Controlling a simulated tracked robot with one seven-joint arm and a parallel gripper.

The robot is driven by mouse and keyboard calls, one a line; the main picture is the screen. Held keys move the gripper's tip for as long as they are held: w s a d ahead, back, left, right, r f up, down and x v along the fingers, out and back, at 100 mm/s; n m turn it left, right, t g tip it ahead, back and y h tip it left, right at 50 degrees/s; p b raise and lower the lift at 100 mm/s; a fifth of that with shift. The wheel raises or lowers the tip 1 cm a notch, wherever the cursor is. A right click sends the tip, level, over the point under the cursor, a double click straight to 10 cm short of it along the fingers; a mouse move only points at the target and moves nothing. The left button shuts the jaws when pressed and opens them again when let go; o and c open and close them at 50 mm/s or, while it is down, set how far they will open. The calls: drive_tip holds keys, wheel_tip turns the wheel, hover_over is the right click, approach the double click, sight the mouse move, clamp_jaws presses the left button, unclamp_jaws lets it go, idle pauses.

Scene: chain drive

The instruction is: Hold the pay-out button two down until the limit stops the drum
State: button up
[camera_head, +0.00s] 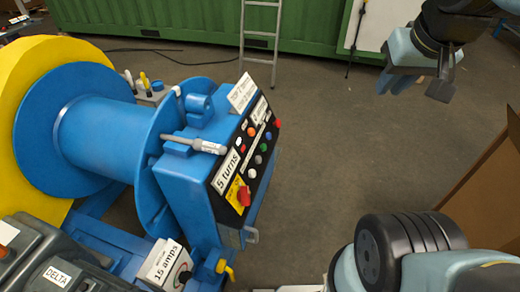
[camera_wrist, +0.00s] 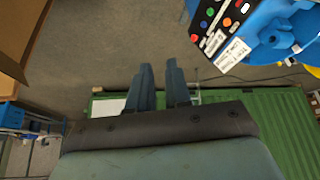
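The control panel (camera_head: 253,148) is a black plate on the blue winch housing, with several coloured buttons in rows and a red knob (camera_head: 244,196) on a yellow patch. Which button is the pay-out button two cannot be read. The blue drum (camera_head: 100,138) is bare, with no chain or rope visible on it. My gripper (camera_head: 414,86) is at the upper right, well apart from the panel. In the wrist view its two fingers (camera_wrist: 159,72) stand apart with nothing between them. The panel (camera_wrist: 218,22) shows upside down at the upper right there.
A grey rod-like part (camera_head: 195,143) lies across the top of the housing, beside the "5 turns" label (camera_head: 226,172). A cardboard box (camera_head: 485,195) stands at the right. A ladder (camera_head: 260,35) leans on the green container (camera_head: 180,20). Floor between panel and gripper is clear.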

clamp_jaws()
idle(0.8)
